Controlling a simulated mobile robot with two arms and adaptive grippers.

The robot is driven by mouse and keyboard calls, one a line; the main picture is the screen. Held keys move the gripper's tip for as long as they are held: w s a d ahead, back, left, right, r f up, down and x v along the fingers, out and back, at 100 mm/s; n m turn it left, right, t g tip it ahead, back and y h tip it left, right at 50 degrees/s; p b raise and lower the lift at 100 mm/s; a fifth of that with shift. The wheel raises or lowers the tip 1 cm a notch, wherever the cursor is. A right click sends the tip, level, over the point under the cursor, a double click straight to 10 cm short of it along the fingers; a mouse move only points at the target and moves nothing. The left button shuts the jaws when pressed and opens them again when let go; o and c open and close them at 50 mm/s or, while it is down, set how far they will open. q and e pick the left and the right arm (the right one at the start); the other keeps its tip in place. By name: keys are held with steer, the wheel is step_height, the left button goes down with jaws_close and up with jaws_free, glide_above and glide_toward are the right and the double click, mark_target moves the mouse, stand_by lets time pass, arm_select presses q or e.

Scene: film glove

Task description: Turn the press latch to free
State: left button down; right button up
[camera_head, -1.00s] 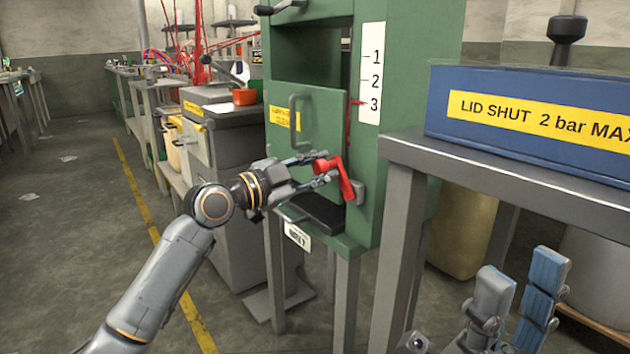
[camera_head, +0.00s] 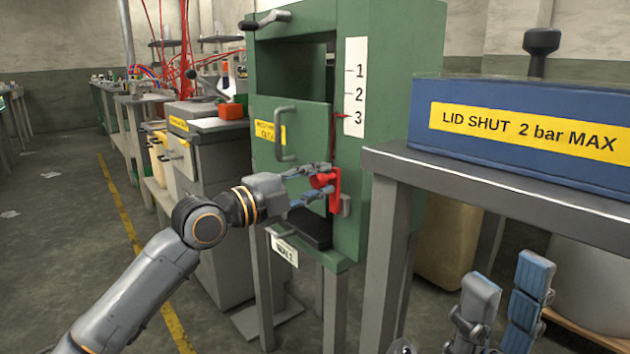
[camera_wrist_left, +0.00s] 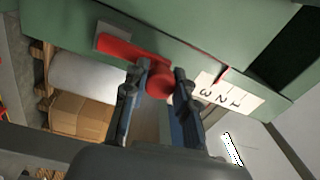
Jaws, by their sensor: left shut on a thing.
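The red press latch (camera_head: 334,190) is on the front of the green press (camera_head: 378,130), at the right edge of its door (camera_head: 300,150). Its bar stands about upright in the head view. My left gripper (camera_head: 322,182) is shut on the latch's round red knob; the wrist view shows the knob (camera_wrist_left: 159,84) between the two fingers and the red bar (camera_wrist_left: 130,50) beyond. My right gripper (camera_head: 502,305) is at the lower right with its two blue-padded fingers apart and nothing between them.
A grey table (camera_head: 470,178) with a blue box (camera_head: 520,125) labelled LID SHUT stands right of the press. The door has a grey handle (camera_head: 283,135). A scale (camera_head: 355,88) marked 1 to 3 is above the latch.

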stand_by(0.4)
arm_select(q)
steer(key=c, duration=1)
jaws_free()
steer(key=v, duration=1.2)
steer(key=shift+f, duration=0.1)
